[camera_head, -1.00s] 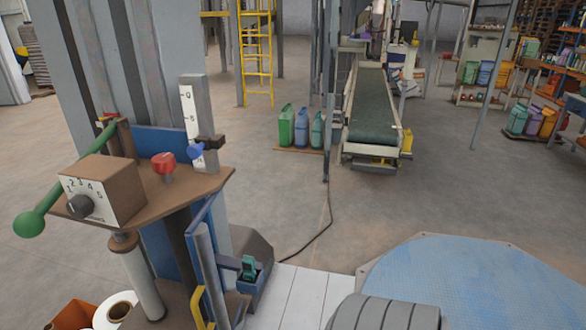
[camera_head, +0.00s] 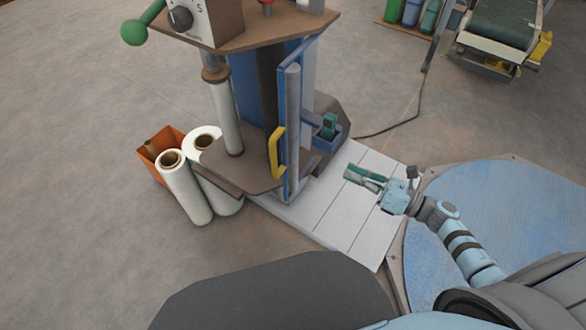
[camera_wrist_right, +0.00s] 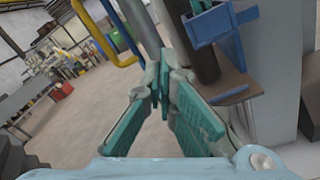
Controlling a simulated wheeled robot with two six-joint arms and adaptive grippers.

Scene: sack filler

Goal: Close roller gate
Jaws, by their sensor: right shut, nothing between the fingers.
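The roller gate (camera_head: 292,125) is a tall blue frame with an upright grey roller, on the front of the brown and blue filling machine. Its yellow handle (camera_head: 277,153) is on the left side of the frame. In the right wrist view, the handle (camera_wrist_right: 103,38) is large at upper left, close beyond the fingers. My right gripper (camera_head: 351,175) has green fingers and is shut and empty, to the right of the gate over the white slatted floor, apart from the handle. The right wrist view shows its fingertips (camera_wrist_right: 162,70) together. My left gripper is out of view.
A control box (camera_head: 205,18) with a dial and a green-knobbed lever sits on the machine's upper shelf. White film rolls (camera_head: 184,190) and an orange bin (camera_head: 160,148) stand left of it. A blue round platform (camera_head: 490,215) lies at right. The floor at left is clear.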

